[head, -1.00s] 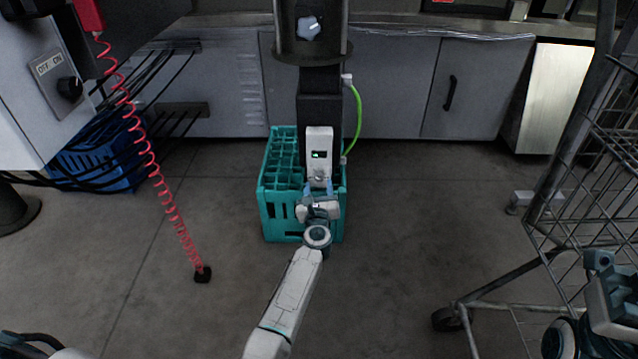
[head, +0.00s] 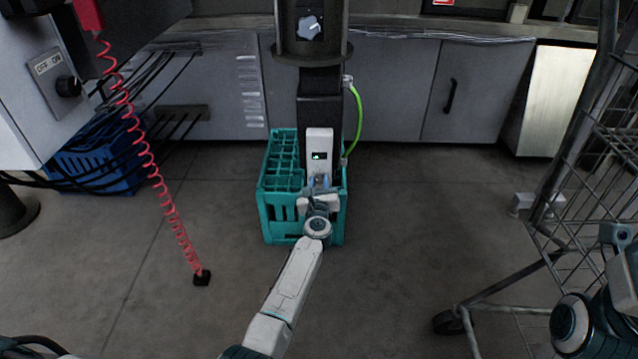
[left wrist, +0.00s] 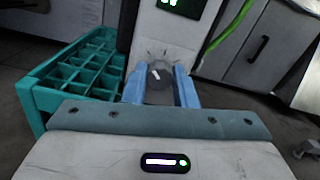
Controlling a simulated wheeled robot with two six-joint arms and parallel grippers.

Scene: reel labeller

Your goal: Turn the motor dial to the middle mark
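A white control box (head: 319,145) with a small green-lit display hangs on the dark column. A dark grey dial (left wrist: 160,78) with a white pointer mark sits below its display. The pointer leans slightly up and left in the left wrist view. Small dark tick marks show on the panel above the dial. My left gripper (left wrist: 160,88) has its blue fingers on both sides of the dial, seemingly touching it. In the head view my left gripper (head: 319,183) covers most of the dial. My right gripper (head: 616,235) is at the right edge, its fingers unclear.
A teal crate (head: 282,185) stands under the box. A green cable (head: 358,120) runs beside the column. A light knob (head: 309,28) is higher up. An OFF/ON switch (head: 68,87) and red coiled cord (head: 150,165) are left. A wire trolley (head: 545,225) is right.

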